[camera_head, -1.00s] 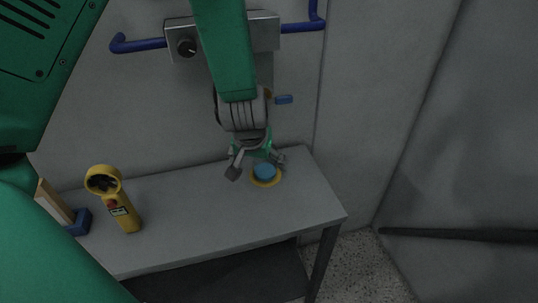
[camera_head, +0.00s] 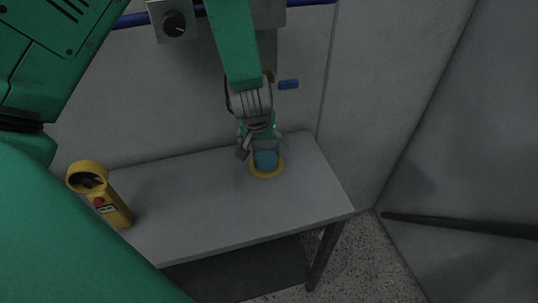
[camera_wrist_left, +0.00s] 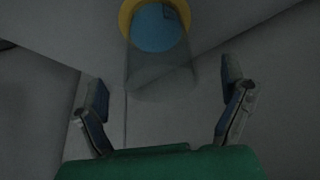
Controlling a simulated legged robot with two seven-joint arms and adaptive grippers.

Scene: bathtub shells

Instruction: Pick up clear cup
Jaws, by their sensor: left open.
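The clear cup (camera_wrist_left: 161,68) shows in the left wrist view as a see-through grey shape with a blue round patch at its far end. In the head view the cup (camera_head: 265,160) is hard to make out against the blue disc. A yellow ring (camera_head: 266,174) surrounds the blue at the table's right end; it also shows at the top of the wrist view (camera_wrist_left: 126,20). My left gripper (camera_head: 261,147) is open, its fingers spread to either side of the cup in the wrist view (camera_wrist_left: 165,88). I cannot tell whether they touch it. My right gripper is not in view.
The grey table (camera_head: 200,205) stands against a wall. A yellow handheld device (camera_head: 106,200) with a round head is at its left. A grey box with a black knob (camera_head: 174,24) and a blue rail (camera_head: 130,20) are on the wall. The table's middle is clear.

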